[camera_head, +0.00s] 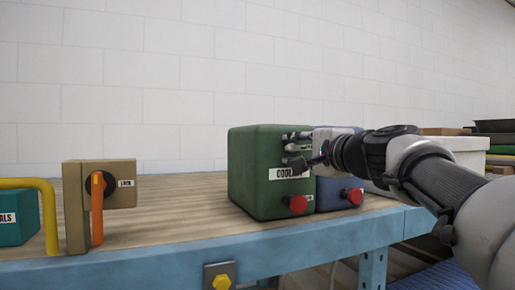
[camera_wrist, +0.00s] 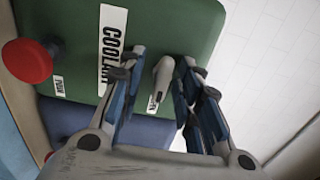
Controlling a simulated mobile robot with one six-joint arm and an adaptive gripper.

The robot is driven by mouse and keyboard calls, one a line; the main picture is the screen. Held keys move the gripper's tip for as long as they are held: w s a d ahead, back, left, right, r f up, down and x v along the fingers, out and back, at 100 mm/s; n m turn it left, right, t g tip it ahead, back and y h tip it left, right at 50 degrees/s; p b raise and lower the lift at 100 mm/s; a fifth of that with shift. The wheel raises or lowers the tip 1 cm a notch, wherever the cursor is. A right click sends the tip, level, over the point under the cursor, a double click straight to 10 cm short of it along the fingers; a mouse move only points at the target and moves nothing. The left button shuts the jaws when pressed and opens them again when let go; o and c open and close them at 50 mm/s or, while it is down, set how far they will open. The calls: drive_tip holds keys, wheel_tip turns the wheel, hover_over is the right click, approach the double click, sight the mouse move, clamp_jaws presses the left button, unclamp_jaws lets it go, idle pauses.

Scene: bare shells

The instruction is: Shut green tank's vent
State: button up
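The green tank (camera_head: 262,160) stands on the bench, with a white label reading COOLANT and a red knob (camera_head: 296,204) low on its front. In the wrist view the green tank (camera_wrist: 180,25) fills the top, with the red knob (camera_wrist: 27,61) at left. A grey vent lever (camera_wrist: 162,78) sticks out from the tank beside a small label that I cannot read fully. My gripper (camera_wrist: 158,72) is open, with one finger on each side of the lever and gaps visible. In the head view my gripper (camera_head: 290,148) is at the tank's upper right front and hides the lever.
A blue tank (camera_head: 332,198) with its own red knob (camera_head: 354,196) stands close at right. A tan lock box (camera_head: 107,178) with an orange handle (camera_head: 97,208), a yellow pipe (camera_head: 47,205) and a teal box (camera_head: 14,222) are at left. The bench (camera_head: 180,207) between is clear.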

drive_tip(key=shift+s+d+r, duration=0.2)
drive_tip(key=shift+s, duration=0.3)
drive_tip(key=shift+c, duration=0.7)
drive_tip(key=shift+w+a+f, duration=0.1)
drive_tip(key=shift+w, duration=0.1)
drive_tip(key=shift+c, duration=1.4)
clamp_jaws()
